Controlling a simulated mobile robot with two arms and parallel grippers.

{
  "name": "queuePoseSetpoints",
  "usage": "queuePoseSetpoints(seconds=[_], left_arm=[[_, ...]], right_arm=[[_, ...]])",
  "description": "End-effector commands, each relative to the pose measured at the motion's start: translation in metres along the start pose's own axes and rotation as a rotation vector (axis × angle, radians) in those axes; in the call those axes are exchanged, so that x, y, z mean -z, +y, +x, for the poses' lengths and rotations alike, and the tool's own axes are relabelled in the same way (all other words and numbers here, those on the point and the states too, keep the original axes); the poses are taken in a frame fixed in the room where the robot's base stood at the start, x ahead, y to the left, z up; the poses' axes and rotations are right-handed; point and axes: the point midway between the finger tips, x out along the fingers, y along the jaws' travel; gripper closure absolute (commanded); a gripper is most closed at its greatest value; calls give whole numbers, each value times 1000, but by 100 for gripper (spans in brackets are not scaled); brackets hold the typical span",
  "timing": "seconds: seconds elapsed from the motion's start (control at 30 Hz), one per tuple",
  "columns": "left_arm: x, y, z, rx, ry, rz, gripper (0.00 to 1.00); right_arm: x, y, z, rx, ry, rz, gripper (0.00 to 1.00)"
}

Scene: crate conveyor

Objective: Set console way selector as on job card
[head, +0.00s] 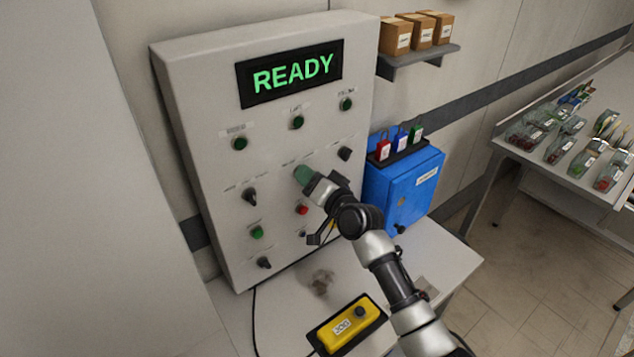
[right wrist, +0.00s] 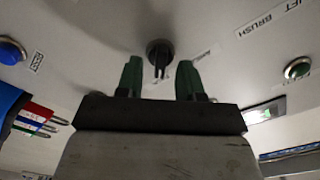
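The grey console (head: 190,110) stands upright with a green READY display (head: 292,74). Dark selector knobs sit on its face at the left (head: 250,195), right (head: 345,153) and lower left (head: 264,262); their labels are too small to read. My right gripper (head: 303,175) is at the middle of the console face and hides what lies behind it. In the right wrist view its two green fingertips (right wrist: 160,80) are apart with nothing between them. A dark knob (right wrist: 158,50) is just beyond the gap, not gripped. My left gripper is out of view. I cannot make out a job card.
Green buttons (head: 297,122) and a red button (head: 302,209) surround the gripper. A yellow box (head: 348,325) lies on the bench below. A blue cabinet (head: 405,190) with coloured tags stands at the right. A shelf with boxes (head: 420,56) is above it.

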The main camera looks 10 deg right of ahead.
Motion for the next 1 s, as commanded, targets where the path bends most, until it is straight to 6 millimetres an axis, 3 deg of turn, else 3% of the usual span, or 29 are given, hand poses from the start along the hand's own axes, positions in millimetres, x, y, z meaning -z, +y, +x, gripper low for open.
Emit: queuePoseSetpoints(seconds=[0.17,0.6,1.0], left_arm=[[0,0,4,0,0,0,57],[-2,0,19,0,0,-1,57],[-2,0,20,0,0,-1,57]], right_arm=[[-1,2,-20,-1,1,0,63],[-1,2,-96,-1,0,-1,63],[0,1,-106,-1,-1,0,63]])
